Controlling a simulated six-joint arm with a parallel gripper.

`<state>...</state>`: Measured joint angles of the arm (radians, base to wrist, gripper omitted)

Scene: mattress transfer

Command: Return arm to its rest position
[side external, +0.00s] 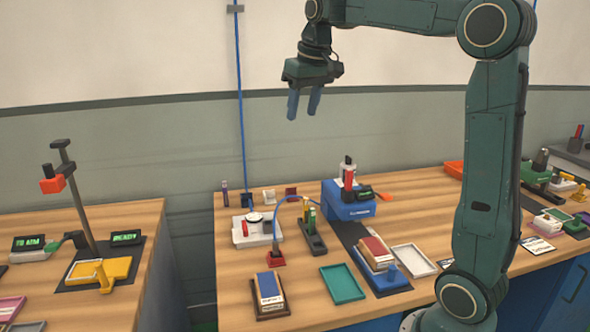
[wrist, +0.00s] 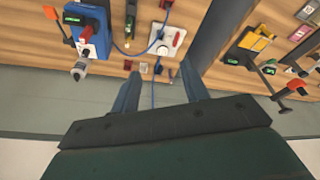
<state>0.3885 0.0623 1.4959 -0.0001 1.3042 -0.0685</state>
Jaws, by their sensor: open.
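My gripper (side external: 304,104) hangs high above the workbench (side external: 235,300), in front of the grey-green wall. Its two blue fingers point down and stand apart, with nothing between them. In the wrist view my gripper (wrist: 158,82) also shows its two fingers apart and empty. My dark green arm rises from its base at the bench's right part and reaches left at the top of the picture. The gripper is well clear of everything on the bench.
Below stand a blue machine (side external: 348,200), a white device (side external: 255,230), a teal tray (side external: 342,284), a white tray (side external: 413,260) and stacked blocks (side external: 270,290). A blue cable (side external: 241,120) runs vertically left of the gripper. A second bench (side external: 150,215) stands left across a gap.

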